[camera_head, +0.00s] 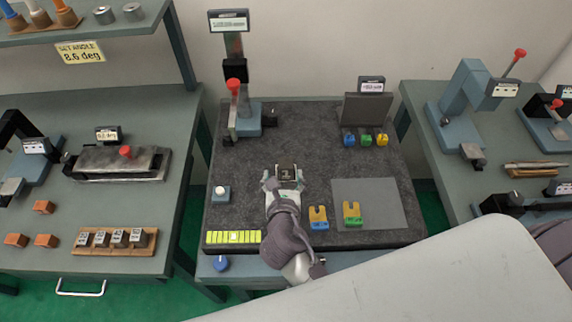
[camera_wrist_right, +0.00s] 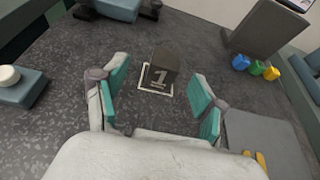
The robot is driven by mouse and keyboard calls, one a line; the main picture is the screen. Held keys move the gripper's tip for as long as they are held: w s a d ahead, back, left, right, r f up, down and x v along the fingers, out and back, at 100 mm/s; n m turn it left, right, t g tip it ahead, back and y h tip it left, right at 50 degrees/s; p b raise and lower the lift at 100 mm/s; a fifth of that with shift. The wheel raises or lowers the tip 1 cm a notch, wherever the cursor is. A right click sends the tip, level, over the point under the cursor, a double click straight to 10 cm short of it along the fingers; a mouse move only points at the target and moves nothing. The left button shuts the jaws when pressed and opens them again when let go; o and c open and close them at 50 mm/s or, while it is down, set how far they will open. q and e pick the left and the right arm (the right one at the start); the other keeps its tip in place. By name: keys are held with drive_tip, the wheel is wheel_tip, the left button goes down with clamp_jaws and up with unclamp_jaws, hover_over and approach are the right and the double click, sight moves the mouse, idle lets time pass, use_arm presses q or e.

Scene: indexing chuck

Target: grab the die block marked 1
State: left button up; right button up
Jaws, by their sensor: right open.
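The die block marked 1 (camera_wrist_right: 162,72) is a dark block with a white "1" on its near face. It stands upright on a small white-outlined square on the dark mat, and shows in the head view (camera_head: 287,170). My right gripper (camera_head: 284,184) is open, with its green-padded fingers (camera_wrist_right: 158,88) spread to either side on the near side of the block. The block appears just beyond the fingertips, with gaps on both sides, and nothing is held. My left gripper is not in view.
A blue press with a red knob (camera_head: 233,86) stands behind left on the mat (camera_head: 310,120). A white button box (camera_head: 220,193) is left. Several dark blocks sit in a wooden rack (camera_head: 116,251) on the left table.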

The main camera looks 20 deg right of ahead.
sight(286, 166)
drive_tip(key=x, duration=0.3)
drive_tip(key=shift+w+d+p, duration=0.1)
drive_tip(key=shift+d+p, duration=0.25)
drive_tip(key=x, duration=0.3)
drive_tip(key=shift+w+d+f, duration=0.1)
drive_tip(key=shift+d+f, duration=0.05)
drive_tip(key=shift+f, duration=0.15)
drive_tip(key=shift+w, duration=0.1)
drive_tip(key=c, duration=1.3)
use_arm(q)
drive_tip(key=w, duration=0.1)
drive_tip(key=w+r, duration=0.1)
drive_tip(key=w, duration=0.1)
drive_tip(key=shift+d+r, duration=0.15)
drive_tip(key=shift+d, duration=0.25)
use_arm(e)
clamp_jaws()
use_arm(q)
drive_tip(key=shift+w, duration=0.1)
